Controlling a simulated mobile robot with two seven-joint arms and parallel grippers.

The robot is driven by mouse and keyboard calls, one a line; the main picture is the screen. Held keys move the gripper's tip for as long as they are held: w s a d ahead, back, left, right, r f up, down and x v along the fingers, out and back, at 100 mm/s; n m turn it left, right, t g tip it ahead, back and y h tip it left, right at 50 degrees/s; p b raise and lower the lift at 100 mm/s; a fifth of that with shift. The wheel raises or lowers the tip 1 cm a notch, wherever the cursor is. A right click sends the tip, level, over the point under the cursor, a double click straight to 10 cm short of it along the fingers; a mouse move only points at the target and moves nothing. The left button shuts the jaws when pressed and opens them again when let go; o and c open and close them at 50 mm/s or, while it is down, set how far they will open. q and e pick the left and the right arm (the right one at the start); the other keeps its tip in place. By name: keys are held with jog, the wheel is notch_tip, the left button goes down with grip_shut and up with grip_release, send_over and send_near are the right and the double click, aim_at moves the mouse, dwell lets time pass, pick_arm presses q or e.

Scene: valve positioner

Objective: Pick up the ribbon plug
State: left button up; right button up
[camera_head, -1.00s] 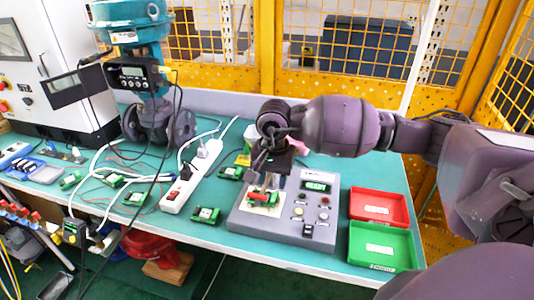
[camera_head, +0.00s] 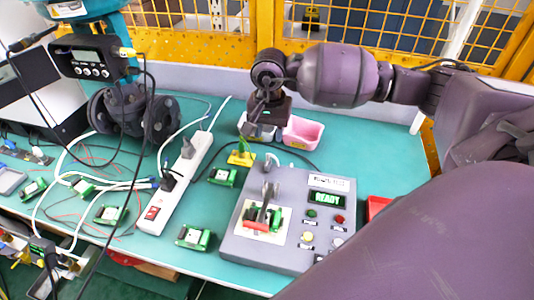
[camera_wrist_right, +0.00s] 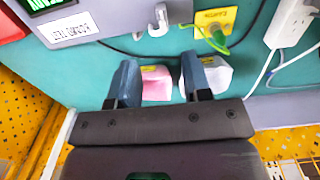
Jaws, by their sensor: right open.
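I cannot pick out the ribbon plug for sure. The grey test box (camera_head: 240,241) carries a green circuit board (camera_head: 278,214) with a red part, under an upright grey lever clamp (camera_head: 267,193). My right gripper (camera_head: 256,120) is behind the box, above a small pink tray (camera_head: 303,132) and a white tray (camera_head: 260,133). In the right wrist view the gripper (camera_wrist_right: 158,72) is open and empty, with its fingertips over the pink tray (camera_wrist_right: 155,82) and the white tray (camera_wrist_right: 218,74). My left gripper is not in view.
Green boards (camera_head: 222,176) and a white power strip (camera_head: 180,180) lie further left. The teal bench at back right is clear.

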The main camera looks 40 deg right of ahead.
send_over(268, 161)
jog(key=f, duration=0.5)
jog(key=shift+s+f, duration=0.25)
jog(key=shift+w+f, duration=0.2)
jog(key=shift+f, duration=2.4)
grip_shut()
